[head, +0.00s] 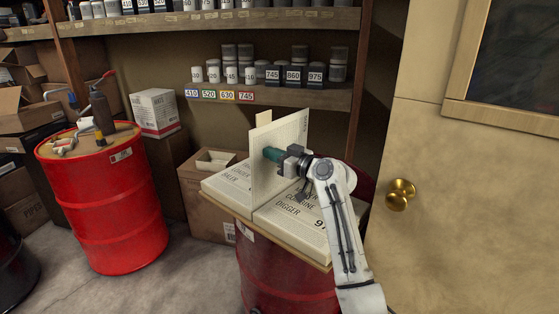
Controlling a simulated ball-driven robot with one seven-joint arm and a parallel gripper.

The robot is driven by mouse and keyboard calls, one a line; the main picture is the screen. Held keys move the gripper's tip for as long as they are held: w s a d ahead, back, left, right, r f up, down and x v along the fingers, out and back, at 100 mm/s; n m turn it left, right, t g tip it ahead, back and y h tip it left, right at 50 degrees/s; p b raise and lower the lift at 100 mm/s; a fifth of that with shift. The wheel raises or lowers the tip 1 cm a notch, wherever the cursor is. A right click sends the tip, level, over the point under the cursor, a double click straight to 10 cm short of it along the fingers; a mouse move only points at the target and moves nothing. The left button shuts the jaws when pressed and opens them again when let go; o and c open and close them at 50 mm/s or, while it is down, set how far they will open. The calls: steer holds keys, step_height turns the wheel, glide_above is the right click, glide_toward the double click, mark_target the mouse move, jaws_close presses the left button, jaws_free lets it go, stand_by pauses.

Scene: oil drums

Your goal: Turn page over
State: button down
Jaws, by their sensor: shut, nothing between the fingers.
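An open book (228,190) with printed pages lies on a board on top of a red oil drum (285,280). One page (285,145) stands nearly upright between the left and right halves of the book. My gripper (270,154) is shut and empty, with its teal fingertips against or very close to the right face of the standing page. Whether they touch cannot be told for certain. My arm comes in from the lower right and covers part of the right-hand page (285,222).
A second red drum (105,200) with tools on it stands at left. Shelves (270,95) with jars run along the back, cardboard boxes (205,205) stand behind the book, and a door with a brass knob (400,195) is at right. Grey floor lies between the drums.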

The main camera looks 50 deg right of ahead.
mark_target(265, 125)
steer(key=shift+w+d+f+b, duration=0.1)
steer(key=shift+w+b, duration=1.4)
steer(key=shift+w, duration=1.6)
steer(key=shift+w+b, duration=0.3)
steer(key=shift+w, duration=0.45)
steer(key=shift+s+r+p, duration=3.05)
steer(key=shift+s+r, duration=1)
steer(key=shift+r, duration=0.05)
